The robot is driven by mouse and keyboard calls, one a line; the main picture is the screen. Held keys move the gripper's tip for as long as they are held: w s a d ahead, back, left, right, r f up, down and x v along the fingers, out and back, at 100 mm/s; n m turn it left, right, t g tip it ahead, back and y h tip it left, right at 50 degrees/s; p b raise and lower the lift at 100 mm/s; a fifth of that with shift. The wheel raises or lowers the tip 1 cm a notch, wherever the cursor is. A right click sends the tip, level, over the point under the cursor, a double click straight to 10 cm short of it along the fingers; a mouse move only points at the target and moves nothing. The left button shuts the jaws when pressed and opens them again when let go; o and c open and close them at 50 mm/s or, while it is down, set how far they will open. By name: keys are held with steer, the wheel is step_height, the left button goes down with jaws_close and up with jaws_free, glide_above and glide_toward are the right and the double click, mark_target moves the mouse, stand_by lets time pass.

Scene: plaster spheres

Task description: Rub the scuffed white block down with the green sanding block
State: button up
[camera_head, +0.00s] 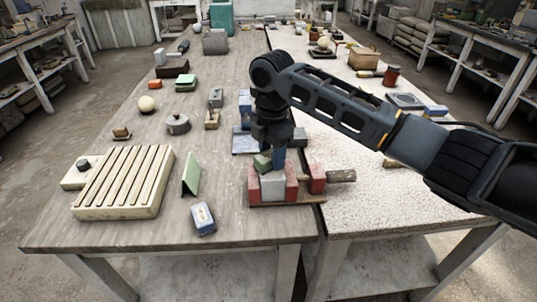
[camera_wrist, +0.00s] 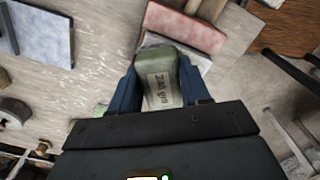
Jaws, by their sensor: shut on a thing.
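The green sanding block (camera_head: 262,163) is held in my gripper (camera_head: 270,158). The wrist view shows it (camera_wrist: 162,82) between the two blue fingers, its label facing the camera. The white block (camera_head: 272,187) sits between the red jaws (camera_head: 253,184) of a vise on a brown base, near the front edge of the table. The sanding block is over the white block's top, tilted in the head view. I cannot tell if they touch. In the wrist view the sanding block hides most of the white block; a pale strip (camera_wrist: 153,39) shows beside a red jaw (camera_wrist: 185,26).
The vise handle (camera_head: 341,176) sticks out to the right. A slatted tray (camera_head: 125,180), a green wedge-like piece (camera_head: 191,174) and a blue-and-white box (camera_head: 203,219) stand to the left. A blue-edged plate (camera_head: 244,143) lies behind the vise. Bare tabletop shows left of the vise.

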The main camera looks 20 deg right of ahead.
steer(key=shift+w+d, duration=0.2)
steer(key=shift+d, duration=0.5)
steer(key=shift+w+d, duration=0.15)
steer(key=shift+d, duration=0.5)
steer(key=shift+a+r, duration=0.1)
steer(key=shift+s+a+r+p, duration=0.25)
steer(key=shift+a+r+p, duration=0.45)
steer(key=shift+a+p, duration=0.3)
steer(key=shift+d+f, duration=0.1)
steer(key=shift+s+a+p, duration=0.25)
steer(key=shift+s+p, duration=0.3)
steer(key=shift+s, duration=0.15)
steer(key=shift+s+a+p, duration=0.25)
steer(key=shift+s+p, duration=0.25)
steer(key=shift+s, duration=0.2)
steer(key=shift+f, duration=0.1)
steer(key=shift+f+b, duration=0.35)
steer(key=shift+f, duration=0.25)
